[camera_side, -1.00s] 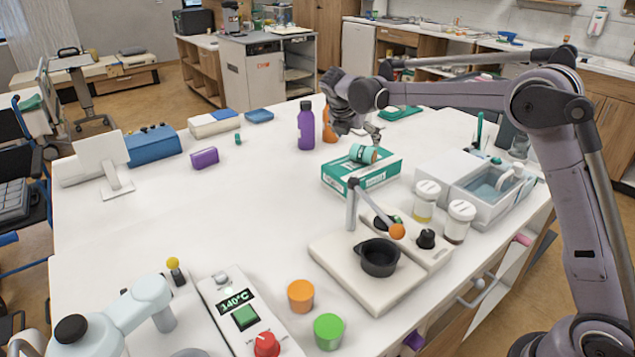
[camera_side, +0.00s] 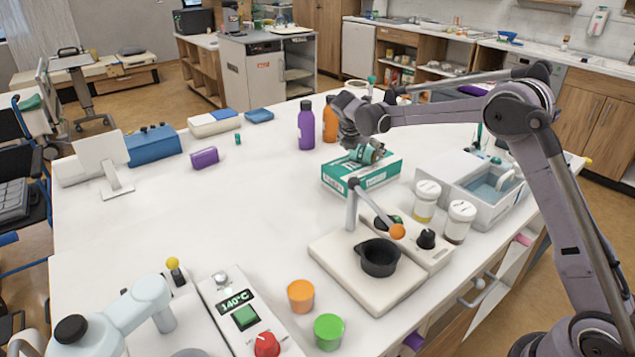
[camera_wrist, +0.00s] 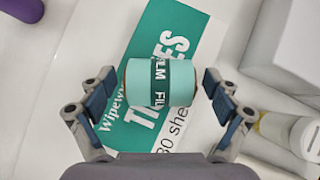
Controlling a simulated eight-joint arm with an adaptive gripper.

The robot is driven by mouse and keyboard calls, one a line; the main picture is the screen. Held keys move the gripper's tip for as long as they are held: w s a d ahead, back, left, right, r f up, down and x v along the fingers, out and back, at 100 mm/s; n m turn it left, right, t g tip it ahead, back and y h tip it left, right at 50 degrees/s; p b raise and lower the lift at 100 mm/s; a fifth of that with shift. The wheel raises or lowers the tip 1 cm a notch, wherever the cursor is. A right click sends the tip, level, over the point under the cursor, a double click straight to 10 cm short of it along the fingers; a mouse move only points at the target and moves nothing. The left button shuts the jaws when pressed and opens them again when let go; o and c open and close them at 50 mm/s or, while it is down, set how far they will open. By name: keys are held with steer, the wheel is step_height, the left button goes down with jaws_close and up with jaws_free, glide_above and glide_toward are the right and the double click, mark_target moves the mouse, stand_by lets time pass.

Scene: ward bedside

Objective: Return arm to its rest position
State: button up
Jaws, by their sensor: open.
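My gripper (camera_wrist: 160,104) is open in the wrist view, with one finger on each side of a teal film roll (camera_wrist: 160,82) and a visible gap to each. The roll lies on a green and white wipes box (camera_wrist: 190,40). In the side view my gripper (camera_side: 366,146) is low over the box (camera_side: 360,176), right at the roll (camera_side: 366,156), and partly covers it. The rest of my arm reaches in from the right.
Two white-lidded jars (camera_side: 460,220) and a grey basin unit (camera_side: 490,188) stand right of the box. A purple bottle (camera_side: 306,128) and an orange bottle (camera_side: 330,122) stand behind. A device with a black cup (camera_side: 379,258) is in front. The left middle tabletop is clear.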

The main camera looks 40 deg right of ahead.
steer(key=r, duration=0.4)
steer(key=shift+s+d+r, duration=0.3)
steer(key=shift+s+r, duration=0.05)
steer(key=shift+s, duration=0.05)
steer(key=s+d+r, duration=0.7)
steer(key=s+d, duration=0.1)
steer(key=w+a+f+y, duration=0.1)
steer(key=w+a+f, duration=0.2)
steer(key=w+a+f+y, duration=0.1)
steer(key=w+a+f, duration=0.2)
steer(key=a, duration=0.1)
steer(key=w+a+f+g+y, duration=0.1)
steer(key=w+a+f, duration=0.1)
steer(key=w+a, duration=0.1)
steer(key=shift+w+a+f, duration=0.1)
steer(key=shift+a+f, duration=0.3)
steer(key=shift+f, duration=0.55)
steer(key=shift+r, duration=0.1)
